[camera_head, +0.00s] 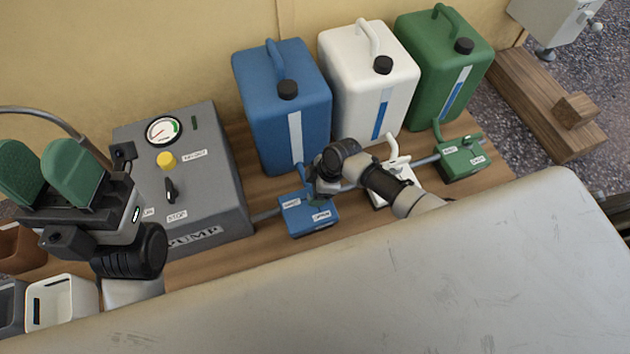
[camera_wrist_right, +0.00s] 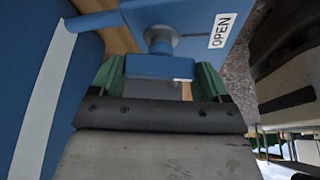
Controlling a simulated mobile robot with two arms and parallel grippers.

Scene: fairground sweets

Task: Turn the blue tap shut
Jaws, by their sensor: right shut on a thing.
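The blue tap's block (camera_head: 310,222) sits on the wooden shelf in front of the blue canister. Its labels show; one reads OPEN in the right wrist view. My right gripper (camera_head: 312,190) is at the top of this block, largely hidden behind its own wrist. In the right wrist view the tap's blue handle (camera_wrist_right: 160,66) lies between the green fingertips of my right gripper (camera_wrist_right: 155,80), which is shut on it. A round blue stem joins handle and block. The handle's exact angle is hard to tell.
Blue (camera_head: 285,115), white (camera_head: 370,75) and green (camera_head: 440,65) canisters stand behind the taps. The white tap (camera_head: 398,180) and green tap (camera_head: 460,160) are close on the right along a pipe. The grey pump box (camera_head: 215,180) is left. A pale panel (camera_head: 430,290) fills the front.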

